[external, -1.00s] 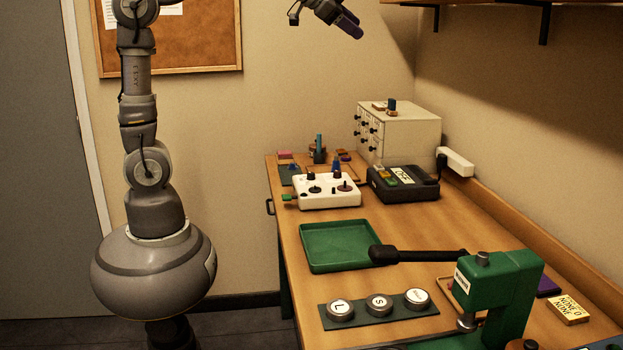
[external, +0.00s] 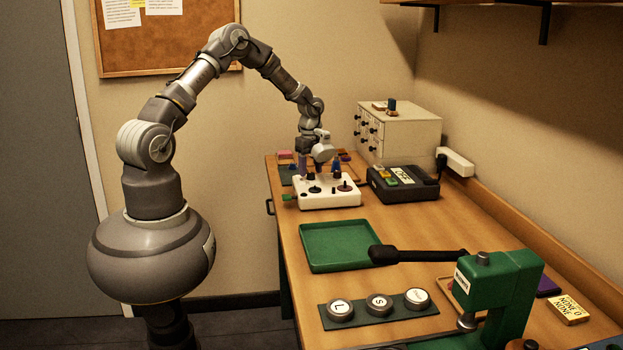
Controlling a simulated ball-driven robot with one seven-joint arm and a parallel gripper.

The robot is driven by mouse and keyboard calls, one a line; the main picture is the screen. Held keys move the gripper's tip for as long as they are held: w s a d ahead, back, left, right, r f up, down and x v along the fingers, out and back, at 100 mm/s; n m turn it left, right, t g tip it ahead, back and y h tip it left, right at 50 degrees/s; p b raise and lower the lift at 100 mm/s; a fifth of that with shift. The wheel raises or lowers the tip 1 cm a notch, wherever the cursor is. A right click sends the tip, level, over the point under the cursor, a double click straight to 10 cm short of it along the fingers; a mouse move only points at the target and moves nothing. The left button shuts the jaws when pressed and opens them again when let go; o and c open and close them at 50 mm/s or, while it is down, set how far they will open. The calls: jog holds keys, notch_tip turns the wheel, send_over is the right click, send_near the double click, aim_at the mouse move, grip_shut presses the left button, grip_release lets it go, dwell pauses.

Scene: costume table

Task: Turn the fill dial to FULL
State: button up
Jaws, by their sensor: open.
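A white control box (external: 327,203) stands on the table, with several dark knobs on its top. One is a dark knob (external: 314,189) at the front and another is a reddish-brown dial (external: 345,187) at the right. Their labels are too small to read, so I cannot tell which is the fill dial or where it points. My gripper (external: 319,171) points down over the back part of the box.
A dark device (external: 403,190) with coloured buttons stands right of the box, before a cream drawer cabinet (external: 415,135). A green tray (external: 338,262) lies in front. Nearer are several round buttons on a plate (external: 350,322) and a green press (external: 505,290) with a long black-gripped lever.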

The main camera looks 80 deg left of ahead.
jog(key=shift+f, duration=0.6)
grip_shut()
